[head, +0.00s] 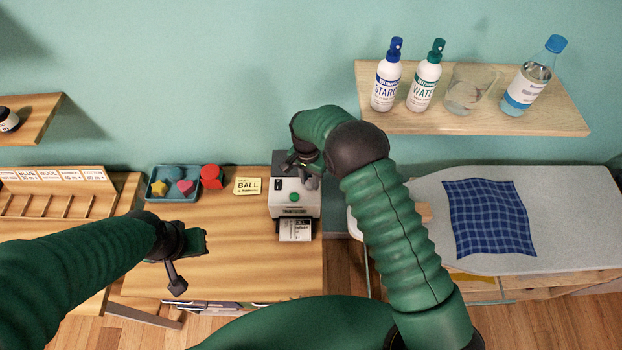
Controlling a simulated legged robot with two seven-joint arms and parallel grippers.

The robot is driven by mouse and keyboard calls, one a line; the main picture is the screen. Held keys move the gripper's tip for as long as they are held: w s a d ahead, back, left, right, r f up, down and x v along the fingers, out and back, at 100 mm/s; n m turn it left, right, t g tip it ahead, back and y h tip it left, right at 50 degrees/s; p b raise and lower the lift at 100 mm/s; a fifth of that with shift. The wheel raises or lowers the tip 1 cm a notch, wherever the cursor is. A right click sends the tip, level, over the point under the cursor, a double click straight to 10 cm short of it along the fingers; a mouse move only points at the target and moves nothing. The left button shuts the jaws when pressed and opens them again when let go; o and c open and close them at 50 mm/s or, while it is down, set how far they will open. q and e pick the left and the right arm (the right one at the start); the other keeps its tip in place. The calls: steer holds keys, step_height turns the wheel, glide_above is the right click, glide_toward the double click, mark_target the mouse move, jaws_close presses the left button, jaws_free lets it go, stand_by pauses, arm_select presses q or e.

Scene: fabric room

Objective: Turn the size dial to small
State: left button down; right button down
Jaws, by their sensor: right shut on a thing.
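A white and dark label machine (284,205) stands at the back right of the wooden table, with a green button on its front. A printed label (296,230) sticks out of its front; its large print looks like XL. My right gripper (305,167) reaches down onto the top of the machine and is shut on a small dark knob, which seems to be the size dial. The gripper and arm hide most of the dial, so its setting cannot be read. My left gripper (190,265) is open and empty above the front left of the table.
A blue tray (151,194) of coloured shapes, a red block (211,176) and a yellow BALL card (248,186) lie left of the machine. An ironing board (420,250) with a blue checked cloth (490,218) is right. A shelf (450,122) holds bottles and a glass. The table's middle is clear.

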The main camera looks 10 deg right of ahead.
steer(key=shift+s+a+f+n+b, duration=0.15)
steer(key=shift+n+b, duration=0.1)
steer(key=shift+n, duration=0.25)
steer(key=shift+s+a+f+n+b, duration=0.15)
steer(key=shift+n+b, duration=0.1)
steer(key=shift+n, duration=0.25)
steer(key=n+b, duration=0.1)
steer(key=n, duration=0.2)
steer(key=shift+r, duration=0.1)
steer(key=shift+n+b, duration=0.4)
steer(key=shift+n, duration=1.2)
steer(key=shift+d, duration=0.1)
steer(key=c, duration=1.2)
jaws_free()
steer(key=shift+s+r, duration=0.1)
steer(key=shift+o, duration=0.5)
steer(key=shift+r, duration=0.15)
